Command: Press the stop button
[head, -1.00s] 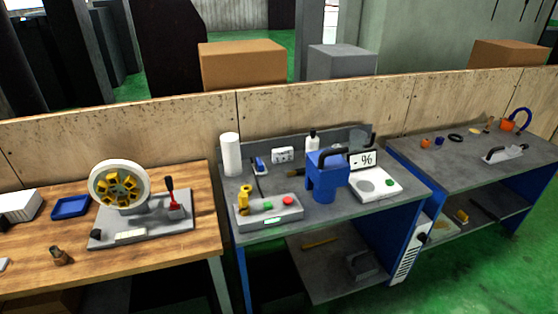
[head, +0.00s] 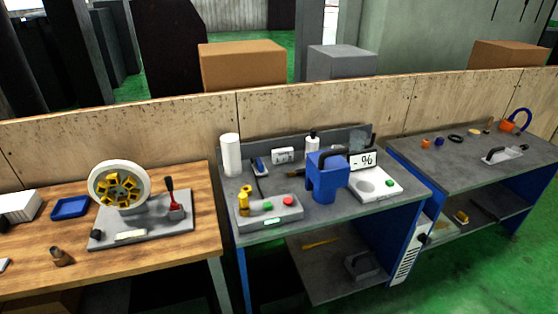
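A grey control box (head: 256,220) sits near the front left of the middle grey workbench. A red button (head: 288,201), a green button (head: 267,206) and a yellow knob or lever (head: 244,201) are on its top. A small green-lit display (head: 272,221) is on its front. None of the buttons carries a label that I can read. Neither of my grippers shows in the head view.
A blue machine part (head: 324,178) stands right of the control box, with a white scale-like unit (head: 374,184) beyond it. A white roll (head: 230,155) stands behind. A wooden bench (head: 190,250) with a wheel fixture (head: 120,186) is left.

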